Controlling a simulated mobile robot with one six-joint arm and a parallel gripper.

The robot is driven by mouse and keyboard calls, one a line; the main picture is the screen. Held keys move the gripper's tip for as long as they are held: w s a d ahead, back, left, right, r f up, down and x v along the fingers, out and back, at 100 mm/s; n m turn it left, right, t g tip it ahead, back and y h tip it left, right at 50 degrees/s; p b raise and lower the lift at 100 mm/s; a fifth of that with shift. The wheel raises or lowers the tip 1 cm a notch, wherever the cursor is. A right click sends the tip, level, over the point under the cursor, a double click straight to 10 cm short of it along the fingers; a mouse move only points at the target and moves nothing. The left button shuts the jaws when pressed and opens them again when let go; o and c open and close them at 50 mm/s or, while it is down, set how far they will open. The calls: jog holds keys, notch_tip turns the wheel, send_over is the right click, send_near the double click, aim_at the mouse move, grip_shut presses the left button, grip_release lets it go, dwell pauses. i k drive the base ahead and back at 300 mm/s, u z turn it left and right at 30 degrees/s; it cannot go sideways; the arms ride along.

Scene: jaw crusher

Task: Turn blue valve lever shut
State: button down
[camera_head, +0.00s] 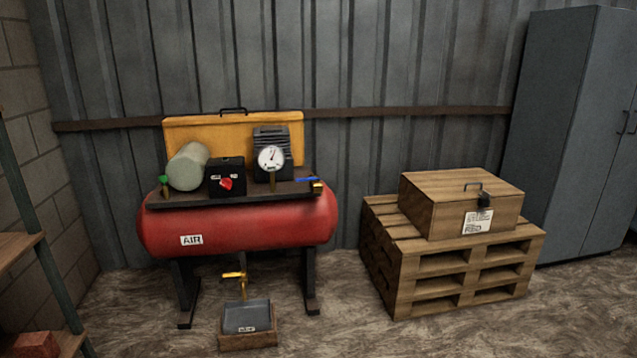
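The blue valve lever (306,179) is small and sits at the right end of the dark shelf on top of the red air tank (236,229). It looks roughly level and reaches left from a brass-yellow fitting (317,187). The lever's exact angle to the pipe is too small to tell. My gripper is not in view, and nothing of mine touches the lever.
A gauge (271,157), a black box with a red knob (226,179) and a green-topped valve (164,182) share the tank top. A yellow-handled drain (236,277) hangs above a tray (247,316). A padlocked crate (452,203) sits on pallets (420,271) at right.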

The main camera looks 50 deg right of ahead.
aim_at(317, 178)
jog(key=u, duration=0.3)
jog(key=i, duration=1)
jog(key=z, duration=0.3)
